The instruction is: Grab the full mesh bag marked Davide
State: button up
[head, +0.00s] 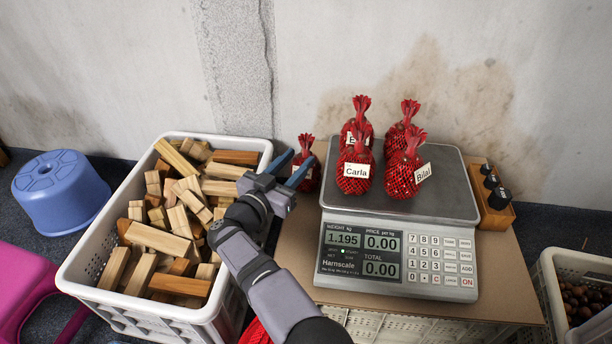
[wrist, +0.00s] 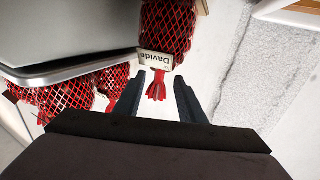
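The full red mesh bag marked Davide (wrist: 167,28) shows in the wrist view, with its white label (wrist: 156,60) readable and its red tied top between my fingers in the picture. In the head view a red bag (head: 306,147) stands left of the scale, partly hidden behind my gripper; its label text is not readable there. My gripper (head: 294,168) is open, and its fingers point toward that bag. In the wrist view both fingertips (wrist: 160,76) sit apart on either side of the tied top. I see no contact.
A scale (head: 440,195) holds several red mesh bags, with Carla (head: 356,183) and Bilal (head: 405,184) labels readable. A white crate (head: 90,278) of wood blocks stands at left. Weights sit in a wooden holder (head: 497,222) at right. A crate (head: 547,290) of chestnuts is at far right.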

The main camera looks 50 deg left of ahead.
jog(key=shift+b+x, duration=0.6)
jog(key=shift+x, duration=0.8)
jog(key=shift+r, duration=0.1)
grip_shut()
